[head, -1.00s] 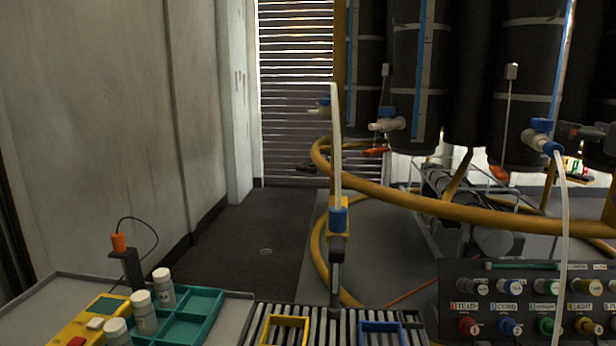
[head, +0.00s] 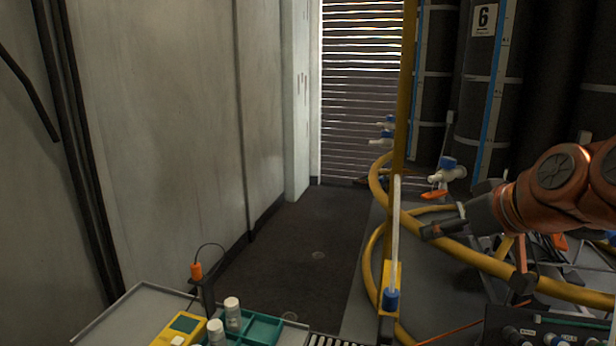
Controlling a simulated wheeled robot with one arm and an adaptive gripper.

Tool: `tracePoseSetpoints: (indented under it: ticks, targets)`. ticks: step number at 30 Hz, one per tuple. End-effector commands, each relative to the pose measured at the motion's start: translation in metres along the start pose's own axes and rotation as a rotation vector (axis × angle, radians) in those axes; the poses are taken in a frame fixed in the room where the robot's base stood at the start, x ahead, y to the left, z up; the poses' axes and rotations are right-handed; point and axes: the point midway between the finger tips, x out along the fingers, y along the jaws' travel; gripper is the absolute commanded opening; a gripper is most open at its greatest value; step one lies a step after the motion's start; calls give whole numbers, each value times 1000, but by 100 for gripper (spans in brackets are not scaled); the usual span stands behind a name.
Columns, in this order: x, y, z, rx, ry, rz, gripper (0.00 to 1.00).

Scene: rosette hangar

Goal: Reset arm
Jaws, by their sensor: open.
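My arm shows at the right edge as orange-red links. My gripper (head: 443,230) is dark, points left and stands open and empty in front of the dark tanks and the yellow hose. No object is between its fingers. It is to the right of the upright white tube (head: 396,225) and apart from it.
A grey tray (head: 125,312) at the lower left holds a yellow meter (head: 180,330), white bottles (head: 233,313) and a green divided box (head: 262,328). A yellow hose (head: 480,258) loops behind my gripper. A dark control panel (head: 545,326) is at the lower right. The floor in the middle is clear.

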Motion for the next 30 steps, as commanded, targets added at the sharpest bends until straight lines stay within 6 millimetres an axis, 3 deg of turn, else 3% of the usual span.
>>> tracePoseSetpoints:
  ticks: [3, 12, 19, 30]
  targets:
    - [-5, -33, 14, 5, -128, -22, 70]
    - [-25, -88, 76, 55, -438, -16, 70]
    - [-62, -112, 128, 115, -671, 39, 70]
    - [-132, -124, 192, 228, -958, 173, 70]
